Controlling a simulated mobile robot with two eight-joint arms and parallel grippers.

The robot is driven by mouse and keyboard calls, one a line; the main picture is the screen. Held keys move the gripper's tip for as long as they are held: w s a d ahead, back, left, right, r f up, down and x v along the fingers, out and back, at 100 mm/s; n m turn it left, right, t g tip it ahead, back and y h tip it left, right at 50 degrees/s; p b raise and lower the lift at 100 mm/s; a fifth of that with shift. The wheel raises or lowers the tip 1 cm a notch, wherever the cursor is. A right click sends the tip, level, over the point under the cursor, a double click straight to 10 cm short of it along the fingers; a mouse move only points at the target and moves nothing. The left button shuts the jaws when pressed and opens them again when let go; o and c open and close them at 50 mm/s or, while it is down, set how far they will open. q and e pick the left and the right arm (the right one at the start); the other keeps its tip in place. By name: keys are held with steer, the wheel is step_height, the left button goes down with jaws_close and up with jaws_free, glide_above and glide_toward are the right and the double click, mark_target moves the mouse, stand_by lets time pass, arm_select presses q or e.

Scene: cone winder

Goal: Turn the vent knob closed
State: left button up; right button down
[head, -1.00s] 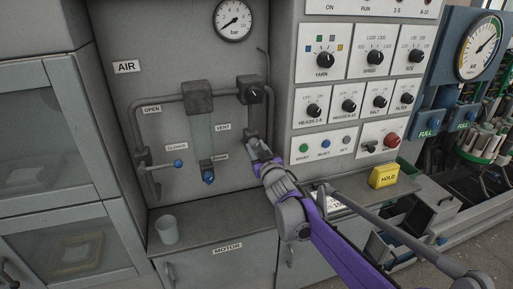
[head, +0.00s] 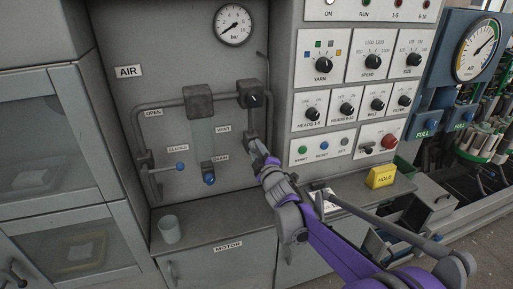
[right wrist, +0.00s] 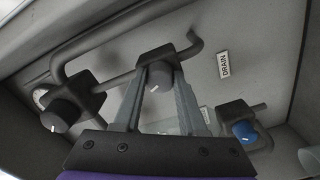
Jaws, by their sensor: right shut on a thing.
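The vent knob (right wrist: 160,78) is a dark grey round knob with a white mark, on a block along the grey pipe. In the right wrist view it sits between the two fingers of my right gripper (right wrist: 161,95), which is shut on it. The mark points toward the bottom of that picture, slightly left. In the head view my right gripper (head: 260,146) reaches the pipe below and right of the VENT label (head: 223,128) and hides the knob. My left gripper is not in view.
A similar dark knob (head: 254,99) sits above on the same pipe, under the pressure gauge (head: 232,24). The blue drain knob (head: 209,179) is lower left. A grey cup (head: 169,229) stands on the ledge. The switch panel (head: 370,75) rises close on the right.

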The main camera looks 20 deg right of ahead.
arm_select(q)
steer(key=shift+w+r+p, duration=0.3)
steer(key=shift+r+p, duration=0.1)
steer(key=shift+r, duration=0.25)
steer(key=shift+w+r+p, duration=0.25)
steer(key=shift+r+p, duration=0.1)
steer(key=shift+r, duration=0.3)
arm_select(e)
steer(key=shift+n, duration=2.3)
steer(key=shift+c, duration=2.3)
jaws_free()
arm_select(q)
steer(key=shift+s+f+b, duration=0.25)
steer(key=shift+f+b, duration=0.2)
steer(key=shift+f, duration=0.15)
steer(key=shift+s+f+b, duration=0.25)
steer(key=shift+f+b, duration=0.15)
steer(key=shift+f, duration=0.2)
arm_select(e)
steer(key=s, duration=1.1)
steer(key=shift+d, duration=0.2)
